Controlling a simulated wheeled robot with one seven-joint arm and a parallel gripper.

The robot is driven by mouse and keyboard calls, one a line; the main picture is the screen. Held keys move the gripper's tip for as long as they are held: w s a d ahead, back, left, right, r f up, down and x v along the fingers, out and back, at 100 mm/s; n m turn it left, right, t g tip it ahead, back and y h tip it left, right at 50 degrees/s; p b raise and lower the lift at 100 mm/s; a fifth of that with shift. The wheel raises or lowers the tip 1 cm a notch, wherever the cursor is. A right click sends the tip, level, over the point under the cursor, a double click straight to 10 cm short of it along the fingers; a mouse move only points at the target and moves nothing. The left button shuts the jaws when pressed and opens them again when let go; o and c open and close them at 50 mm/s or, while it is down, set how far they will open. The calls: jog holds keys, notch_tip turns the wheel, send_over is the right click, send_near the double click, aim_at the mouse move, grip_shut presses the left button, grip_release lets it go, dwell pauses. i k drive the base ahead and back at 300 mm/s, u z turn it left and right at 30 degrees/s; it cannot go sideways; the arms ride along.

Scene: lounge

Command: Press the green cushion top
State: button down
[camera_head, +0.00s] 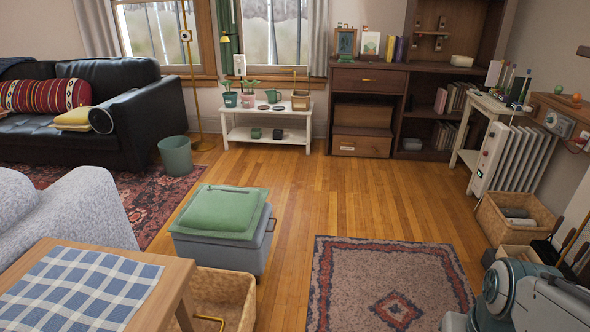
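The green cushion top (222,209) lies on a grey-blue storage box (222,254) left of the picture's middle. The cushion looks puffed and sits slightly askew on the box. A thin dark line, perhaps a zip or a slim object, runs along its far edge. A part of my arm shows at the lower right corner, well apart from the cushion. My gripper's fingertips are not visible.
A wooden table (181,279) with a checked cloth and a wicker basket (238,290) stand close in front of the box. A grey sofa (100,200) is to its left. Open wood floor (300,215) and a patterned rug (440,262) lie to its right.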

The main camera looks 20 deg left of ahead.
aim_at(220, 208)
jog(key=u, duration=0.2)
jog(key=i, duration=1.6)
jog(key=u, duration=1)
jog(key=i, duration=1.35)
jog(key=u, duration=0.6)
